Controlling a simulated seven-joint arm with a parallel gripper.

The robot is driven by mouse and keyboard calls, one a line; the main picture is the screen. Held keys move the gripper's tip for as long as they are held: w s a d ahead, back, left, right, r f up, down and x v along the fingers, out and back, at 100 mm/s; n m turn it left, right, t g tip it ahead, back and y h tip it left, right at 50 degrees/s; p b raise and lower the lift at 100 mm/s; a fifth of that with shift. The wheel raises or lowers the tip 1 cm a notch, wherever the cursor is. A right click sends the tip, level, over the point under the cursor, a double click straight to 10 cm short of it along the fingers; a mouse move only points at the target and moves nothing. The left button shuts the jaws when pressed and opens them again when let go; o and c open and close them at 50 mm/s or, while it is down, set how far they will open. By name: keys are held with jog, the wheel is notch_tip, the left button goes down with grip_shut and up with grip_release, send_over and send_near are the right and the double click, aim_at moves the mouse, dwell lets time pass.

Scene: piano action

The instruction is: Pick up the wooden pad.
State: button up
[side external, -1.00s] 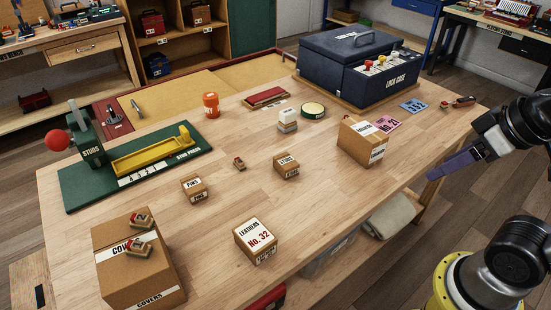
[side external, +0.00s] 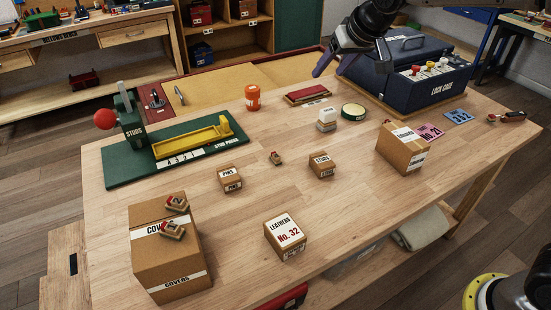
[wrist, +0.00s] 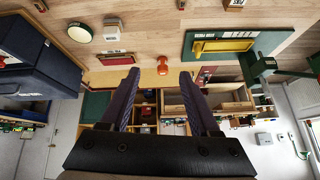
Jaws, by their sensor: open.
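Several small wooden pads with red parts are in the side view. One lies alone mid-table (side external: 276,158); an upper pad (side external: 176,202) and a lower pad (side external: 172,230) lie on the covers box (side external: 165,265). I cannot tell which one the task means. My gripper (side external: 351,70) is high over the back of the table, in front of the lock case, well away from all of them. In the wrist view my gripper (wrist: 158,80) has its two purple fingers apart with nothing between them. A small piece at the top edge there (wrist: 181,4) is cut off and may be the lone pad.
Small cartons for pins (side external: 230,179), studs (side external: 322,165) and leathers (side external: 285,237) stand around the lone pad. The green stud press (side external: 165,155) is at left.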

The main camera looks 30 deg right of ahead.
jog(key=w+a+f+n+g, duration=0.1)
jog(key=w+a+f, duration=0.2)
jog(key=f, duration=0.3)
jog(key=w+a+f, duration=0.2)
jog(key=w+f, duration=0.1)
jog(key=f, duration=0.3)
jog(key=g, duration=0.2)
send_near(277, 156)
jog(key=x, duration=0.3)
jog(key=shift+s+a, duration=0.1)
jog(key=shift+s, duration=0.05)
jog(key=shift+t, duration=0.3)
jog(key=shift+x, duration=3.05)
jog(key=shift+s, duration=0.1)
grip_shut()
